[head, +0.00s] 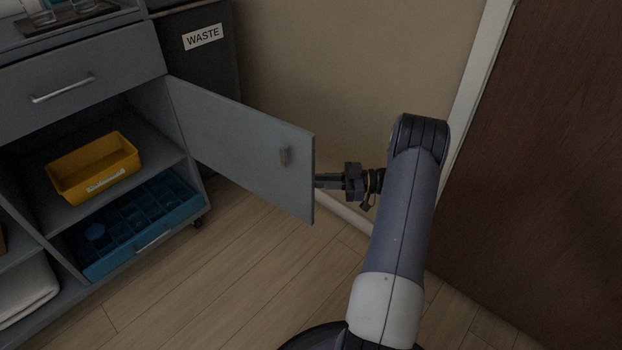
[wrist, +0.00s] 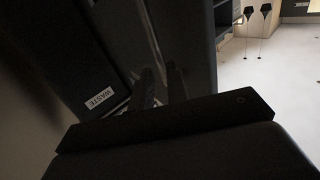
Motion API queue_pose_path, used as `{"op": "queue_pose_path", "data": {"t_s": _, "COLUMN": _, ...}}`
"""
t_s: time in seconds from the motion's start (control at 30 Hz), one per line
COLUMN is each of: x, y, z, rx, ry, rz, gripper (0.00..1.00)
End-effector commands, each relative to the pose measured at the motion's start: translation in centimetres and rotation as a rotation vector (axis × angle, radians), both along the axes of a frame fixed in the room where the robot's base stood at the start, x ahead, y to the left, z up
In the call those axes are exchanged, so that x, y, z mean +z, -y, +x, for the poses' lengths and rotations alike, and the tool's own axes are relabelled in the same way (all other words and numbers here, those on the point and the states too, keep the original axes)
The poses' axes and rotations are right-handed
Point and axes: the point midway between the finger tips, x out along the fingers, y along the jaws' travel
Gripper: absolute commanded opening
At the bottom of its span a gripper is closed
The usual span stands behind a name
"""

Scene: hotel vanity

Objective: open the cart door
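Whether the fingers touch the door is unclear.
The open cart bay holds a yellow bin (head: 95,170) and a blue divided tray (head: 140,225). A closed drawer (head: 80,85) is above. A dark waste bin (head: 200,55) stands behind the door. A brown room door (head: 550,170) is at the right. Floor in front is clear.

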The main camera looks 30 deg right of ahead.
Motion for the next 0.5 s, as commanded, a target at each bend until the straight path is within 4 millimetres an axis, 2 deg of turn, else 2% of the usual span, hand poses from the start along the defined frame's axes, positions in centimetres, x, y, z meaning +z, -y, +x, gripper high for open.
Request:
{"op": "queue_pose_path", "data": {"t_s": 0.03, "x": 0.2, "y": 1.1, "z": -0.5, "rx": -0.004, "ry": 0.001, "rz": 0.000, "gripper": 0.15}}
{"op": "queue_pose_path", "data": {"t_s": 0.2, "x": 0.1, "y": 3.7, "z": -1.9, "rx": -0.001, "ry": 0.000, "rz": -0.001, "gripper": 0.15}}
{"op": "queue_pose_path", "data": {"t_s": 0.33, "x": 0.1, "y": 4.9, "z": -2.5, "rx": 0.000, "ry": 0.000, "rz": 0.001, "gripper": 0.15}}
{"op": "queue_pose_path", "data": {"t_s": 0.5, "x": 0.0, "y": 5.3, "z": -2.8, "rx": 0.002, "ry": 0.000, "rz": 0.000, "gripper": 0.15}}
